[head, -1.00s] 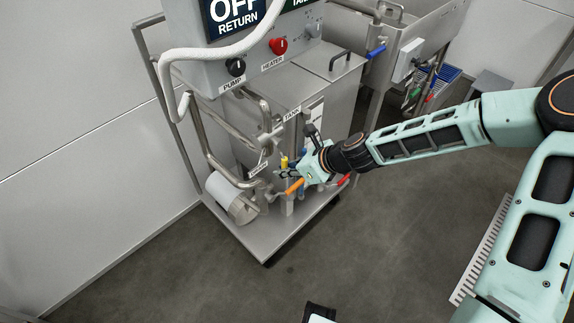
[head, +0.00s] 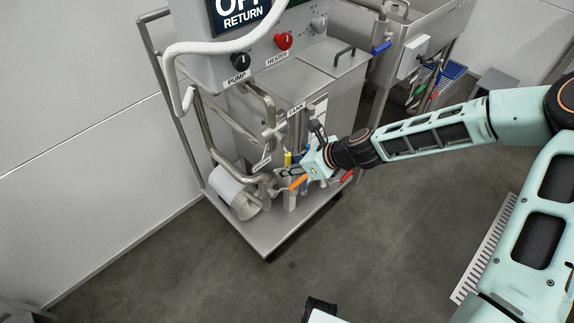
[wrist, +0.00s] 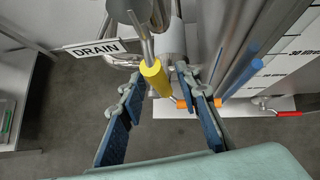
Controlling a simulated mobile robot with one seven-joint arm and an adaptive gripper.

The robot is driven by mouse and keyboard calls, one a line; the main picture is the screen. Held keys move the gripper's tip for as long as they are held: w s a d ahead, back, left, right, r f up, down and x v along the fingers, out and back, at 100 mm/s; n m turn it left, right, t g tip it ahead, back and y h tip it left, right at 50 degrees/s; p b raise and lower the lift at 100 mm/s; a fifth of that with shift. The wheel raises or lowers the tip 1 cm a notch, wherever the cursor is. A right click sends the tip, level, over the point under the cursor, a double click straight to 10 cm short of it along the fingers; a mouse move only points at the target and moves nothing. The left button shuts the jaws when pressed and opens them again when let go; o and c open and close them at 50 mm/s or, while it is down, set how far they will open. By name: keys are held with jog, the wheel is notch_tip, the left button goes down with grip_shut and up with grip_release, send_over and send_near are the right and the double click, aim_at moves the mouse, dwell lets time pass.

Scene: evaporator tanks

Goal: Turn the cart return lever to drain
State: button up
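The lever with a yellow handle (head: 288,158) sits low on the cart, beside the pipes above the base plate. In the wrist view the yellow handle (wrist: 155,77) stands between my two fingers, near their tips, with its tip leaning up and left. A DRAIN sign (wrist: 95,47) is left of it. My gripper (wrist: 156,85) is open; I see a gap on each side of the handle and no clear contact. In the head view my gripper (head: 290,172) is at the levers and partly hides them. The lever's lower end is hidden in the wrist view.
A blue handle (wrist: 240,70) and a red handle (wrist: 290,113) are farther right. The cart's tank (head: 330,90), pump (head: 232,193) and pipes crowd the space. The floor (head: 390,235) in front is clear.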

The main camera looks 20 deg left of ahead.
jog(key=v, duration=1.1)
jog(key=shift+d+r, duration=0.25)
jog(key=shift+d, duration=0.05)
jog(key=shift+s+f, duration=0.1)
jog(key=shift+s, duration=0.05)
